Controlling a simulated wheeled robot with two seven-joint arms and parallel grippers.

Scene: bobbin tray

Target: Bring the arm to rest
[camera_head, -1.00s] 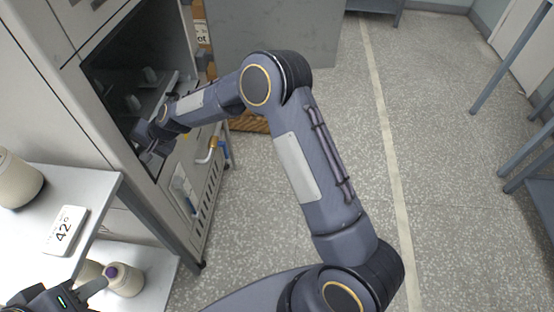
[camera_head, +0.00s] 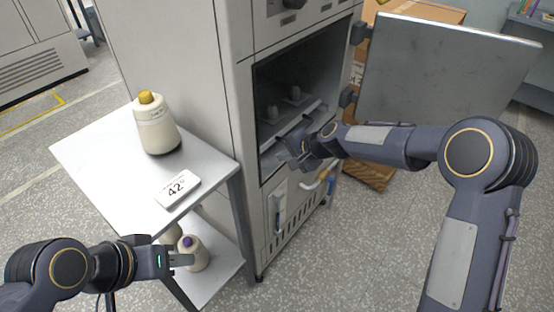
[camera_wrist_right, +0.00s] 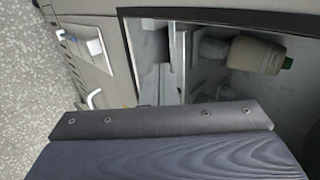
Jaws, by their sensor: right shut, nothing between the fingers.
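My right arm reaches in from the right in the head view. Its right gripper (camera_head: 286,158) is at the front of the open cabinet chamber, by the tray, and is shut with nothing in it. The right wrist view looks into the chamber, where a bobbin with a green tip (camera_wrist_right: 262,54) lies beside pale metal rails (camera_wrist_right: 172,70). My left gripper (camera_head: 184,260) is low at the left, in front of the side table. Its fingers overlap in this view, so I cannot tell their opening.
The grey cabinet (camera_head: 187,60) has its door (camera_head: 440,75) swung open to the right.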

